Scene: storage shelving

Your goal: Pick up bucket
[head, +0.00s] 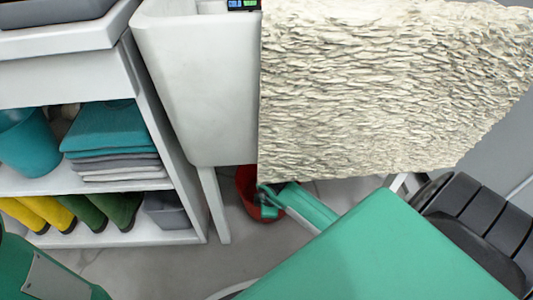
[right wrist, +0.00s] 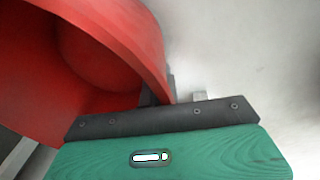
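A red bucket (head: 246,187) stands on the floor beside the white sink's leg, partly hidden by the hanging pale rug and my right arm. In the right wrist view the bucket (right wrist: 120,40) fills the upper left, with its curved rim close against my right gripper (right wrist: 178,92). In the head view my right gripper (head: 268,201) is at the bucket's near right side, overlapping it. The bucket wall partly hides the fingers, so whether they are closed on it is unclear. My left arm shows at the lower left edge; its gripper is out of view.
A white shelf (head: 190,215) at left holds a teal bucket (head: 30,145), folded towels (head: 115,135) and yellow and green boots (head: 60,212). The white sink (head: 195,90) and a textured pale rug (head: 390,90) stand above the red bucket. Some grey floor (head: 170,265) is clear.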

